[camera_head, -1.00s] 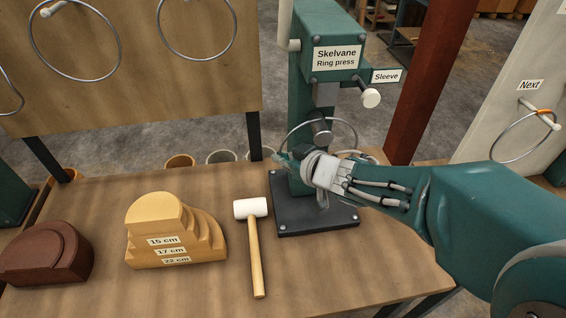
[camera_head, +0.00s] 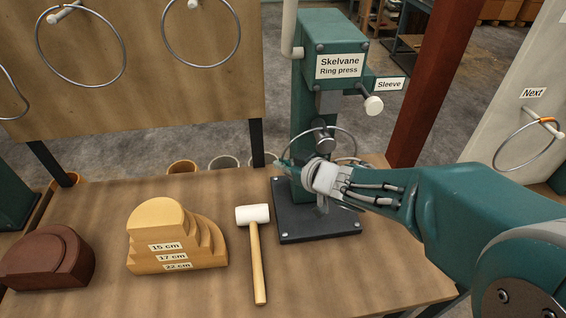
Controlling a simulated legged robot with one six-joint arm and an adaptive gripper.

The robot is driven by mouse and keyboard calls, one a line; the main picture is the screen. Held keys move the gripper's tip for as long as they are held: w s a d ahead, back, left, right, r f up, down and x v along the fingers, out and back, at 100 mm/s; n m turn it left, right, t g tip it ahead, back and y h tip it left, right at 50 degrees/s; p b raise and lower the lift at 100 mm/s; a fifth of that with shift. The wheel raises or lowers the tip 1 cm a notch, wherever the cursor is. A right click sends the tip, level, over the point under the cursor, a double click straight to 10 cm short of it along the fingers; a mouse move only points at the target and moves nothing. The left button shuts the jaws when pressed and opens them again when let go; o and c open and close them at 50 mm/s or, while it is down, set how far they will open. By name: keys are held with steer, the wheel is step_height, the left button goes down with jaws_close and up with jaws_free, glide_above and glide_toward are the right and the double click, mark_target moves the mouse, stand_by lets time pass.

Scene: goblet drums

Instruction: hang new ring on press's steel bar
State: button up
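The teal ring press (camera_head: 340,45), labelled "Skelvane Ring press", stands on a black base plate (camera_head: 318,228) on the bench. Its short steel bar (camera_head: 323,138) points toward me below the head. A thin steel ring (camera_head: 351,136) shows as an arc over and around the bar. Its lower part is hidden behind my gripper, so I cannot tell whether it rests on the bar. My gripper (camera_head: 288,166) is right in front of the press column, just below the bar, reaching in from the right. Its fingers are small and partly hidden; I cannot tell whether they hold the ring.
A white-headed mallet (camera_head: 256,250), a stepped wooden block (camera_head: 175,240) and a dark brown block (camera_head: 48,257) lie left of the press. Steel rings hang on the wooden board (camera_head: 150,75). A ring (camera_head: 497,155) with an orange band hangs under "Next" at right.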

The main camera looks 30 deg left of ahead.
steer(key=o, duration=0.3)
steer(key=shift+o, duration=0.2)
steer(key=v, duration=1.2)
steer(key=w+d+r+m+t+h, duration=0.45)
steer(key=w+d+t, duration=0.25)
steer(key=d, duration=0.3)
steer(key=d+r+m+t+h, duration=0.1)
steer(key=d+m+h, duration=0.55)
steer(key=d, duration=0.75)
steer(key=s+d+f+m+g+h, duration=0.1)
steer(key=s+d+f+m+g, duration=0.1)
steer(key=s, duration=0.6)
steer(key=s+d+f+m+g+h, duration=0.1)
steer(key=s+d+g, duration=0.3)
steer(key=s, duration=0.4)
steer(key=shift+s+d+f+m, duration=0.4)
steer(key=shift+d+f+m, duration=0.15)
steer(key=shift+d, duration=0.2)
